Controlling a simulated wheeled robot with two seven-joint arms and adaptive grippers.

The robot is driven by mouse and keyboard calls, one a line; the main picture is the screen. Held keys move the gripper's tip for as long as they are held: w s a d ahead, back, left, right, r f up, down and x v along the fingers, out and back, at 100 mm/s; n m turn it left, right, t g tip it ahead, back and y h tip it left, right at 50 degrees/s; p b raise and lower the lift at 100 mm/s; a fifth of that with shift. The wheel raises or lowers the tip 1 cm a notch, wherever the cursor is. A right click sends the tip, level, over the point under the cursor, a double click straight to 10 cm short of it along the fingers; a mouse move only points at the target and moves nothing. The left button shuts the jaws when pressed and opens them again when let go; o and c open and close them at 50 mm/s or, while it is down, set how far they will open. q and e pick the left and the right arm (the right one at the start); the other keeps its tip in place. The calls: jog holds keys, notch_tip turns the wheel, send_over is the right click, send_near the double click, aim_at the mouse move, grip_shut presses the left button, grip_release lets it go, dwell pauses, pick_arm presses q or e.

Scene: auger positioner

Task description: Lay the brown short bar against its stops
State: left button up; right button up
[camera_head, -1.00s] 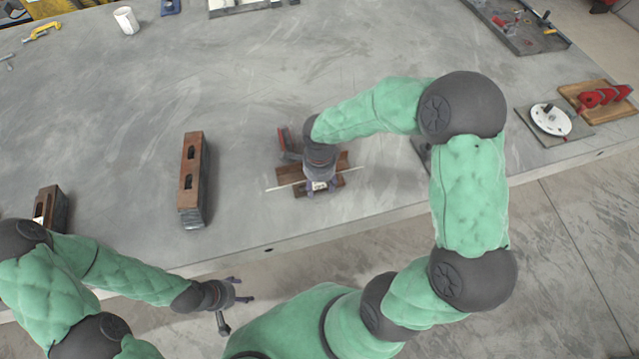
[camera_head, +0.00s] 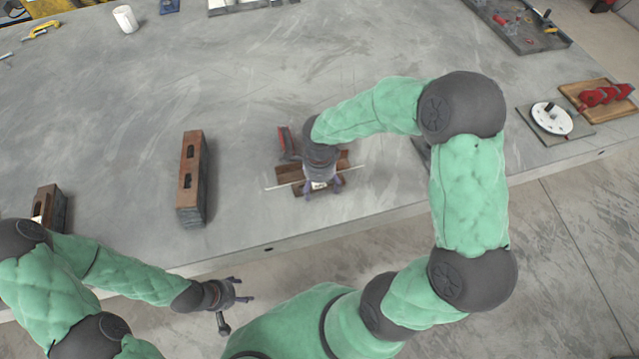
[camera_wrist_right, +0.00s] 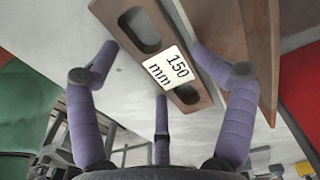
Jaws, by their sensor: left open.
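The brown short bar (camera_head: 301,190) lies near the table's front edge, close along a longer brown piece (camera_head: 286,173) behind it. In the right wrist view the bar (camera_wrist_right: 187,94) shows two slots and a "150 mm" label, beside a taller brown wall (camera_wrist_right: 225,32). My left gripper (camera_head: 243,291) is open and empty in front of the table.
A taller slotted brown block (camera_head: 192,178) stands to the left, and another block (camera_head: 48,207) is at the far left. A red-faced piece (camera_head: 286,141) is just behind my right gripper. The middle of the table is clear.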

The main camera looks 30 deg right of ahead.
aim_at(320, 187)
jog(key=shift+r+p, duration=0.65)
jog(key=shift+r, duration=0.1)
pick_arm(q)
notch_tip(320, 187, up, 5)
jog(key=p, duration=0.3)
jog(key=shift+p, duration=0.3)
pick_arm(e)
notch_tip(320, 187, up, 12)
jog(key=shift+f, duration=0.25)
pick_arm(q)
jog(key=shift+s, duration=0.1)
pick_arm(e)
jog(key=shift+f, duration=0.1)
